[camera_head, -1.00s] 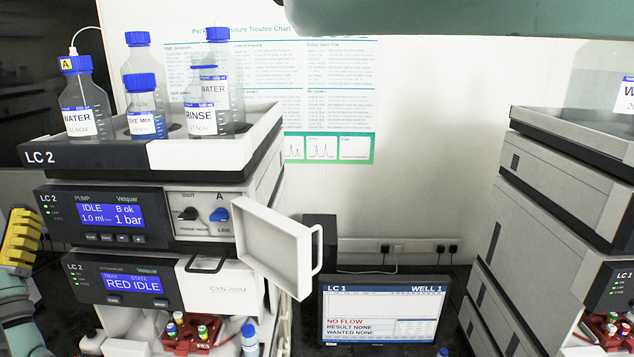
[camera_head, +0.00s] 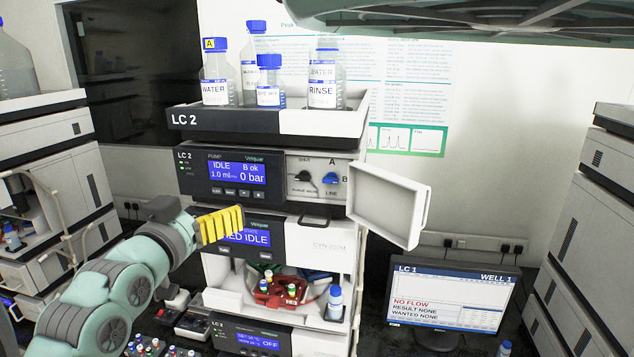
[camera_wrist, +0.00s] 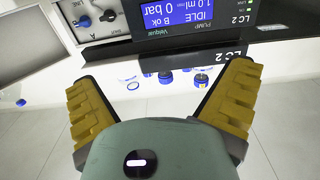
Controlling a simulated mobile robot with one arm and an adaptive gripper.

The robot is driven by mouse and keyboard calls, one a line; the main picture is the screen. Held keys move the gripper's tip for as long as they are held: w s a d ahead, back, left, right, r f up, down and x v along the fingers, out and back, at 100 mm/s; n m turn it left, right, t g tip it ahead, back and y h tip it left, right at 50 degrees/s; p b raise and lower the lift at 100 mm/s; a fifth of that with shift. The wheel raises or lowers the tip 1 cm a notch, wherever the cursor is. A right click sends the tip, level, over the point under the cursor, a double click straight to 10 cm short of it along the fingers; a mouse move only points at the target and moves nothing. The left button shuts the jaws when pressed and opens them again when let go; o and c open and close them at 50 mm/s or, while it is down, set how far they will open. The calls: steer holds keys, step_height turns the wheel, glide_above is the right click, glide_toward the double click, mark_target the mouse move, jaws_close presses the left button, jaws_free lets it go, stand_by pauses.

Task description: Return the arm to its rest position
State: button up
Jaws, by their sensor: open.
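My gripper (camera_head: 222,224) has yellow ridged fingers and shows left of centre in the head view, in front of the LC 2 stack. It overlaps the left part of the lower display, which reads RED IDLE. In the wrist view my gripper (camera_wrist: 162,108) has its two fingers spread wide, with nothing between them. My arm (camera_head: 110,285) reaches up from the lower left. The pump module (camera_head: 270,182) of LC 2 is above and behind the gripper; its display reads IDLE, B ok, 0 bar. It also shows upside down in the wrist view (camera_wrist: 215,32).
A white door (camera_head: 388,205) stands open at the stack's right. Bottles (camera_head: 268,95) stand in the top tray (camera_head: 240,122). A red rack (camera_head: 280,293) with vials sits lower down. A monitor (camera_head: 447,298) is at right. Further stacks flank both sides.

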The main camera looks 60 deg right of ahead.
steer(key=b+x, duration=0.1)
steer(key=x, duration=0.7)
steer(key=shift+d, duration=0.35)
steer(key=shift+w, duration=0.1)
steer(key=shift+a, duration=0.15)
steer(key=p+v, duration=0.4)
steer(key=v, duration=0.5)
steer(key=shift+a, duration=0.4)
